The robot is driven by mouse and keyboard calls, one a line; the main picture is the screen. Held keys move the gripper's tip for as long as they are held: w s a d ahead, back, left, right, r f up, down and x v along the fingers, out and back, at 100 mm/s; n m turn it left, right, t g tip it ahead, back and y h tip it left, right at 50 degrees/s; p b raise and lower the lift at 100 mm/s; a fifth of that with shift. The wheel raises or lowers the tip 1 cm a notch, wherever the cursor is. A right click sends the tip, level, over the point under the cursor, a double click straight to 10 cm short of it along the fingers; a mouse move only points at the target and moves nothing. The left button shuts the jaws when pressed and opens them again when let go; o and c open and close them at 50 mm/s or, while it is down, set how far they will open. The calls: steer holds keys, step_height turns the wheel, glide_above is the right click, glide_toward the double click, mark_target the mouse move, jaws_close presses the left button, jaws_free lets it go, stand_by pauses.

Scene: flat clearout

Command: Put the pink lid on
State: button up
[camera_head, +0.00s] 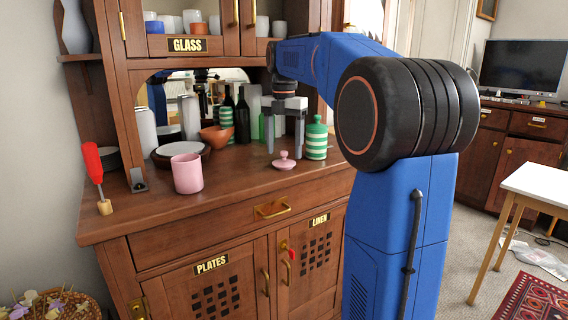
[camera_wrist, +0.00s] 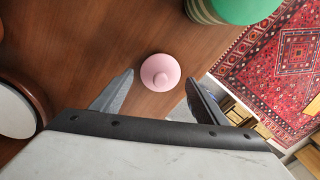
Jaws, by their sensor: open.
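The pink lid (camera_head: 284,160), round with a small knob, lies knob up on the wooden cabinet counter. It also shows in the wrist view (camera_wrist: 160,72), just beyond the space between my fingertips. My gripper (camera_head: 285,148) is open and empty, pointing down above the lid, apart from it. Its two fingers show in the wrist view (camera_wrist: 157,88). A pink cup-shaped pot (camera_head: 187,174) stands upright on the counter to the left, nearer the front edge. No lid is on it.
A green-and-white striped jar (camera_head: 316,138) stands close right of the lid. A red-handled tool (camera_head: 93,163) stands at the counter's left end. The counter between pot and lid is clear.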

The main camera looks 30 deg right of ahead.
mark_target(284, 151)
steer(key=shift+s+f, duration=0.1)
steer(key=shift+f, duration=1.45)
steer(key=c, duration=0.8)
steer(key=shift+c, duration=0.2)
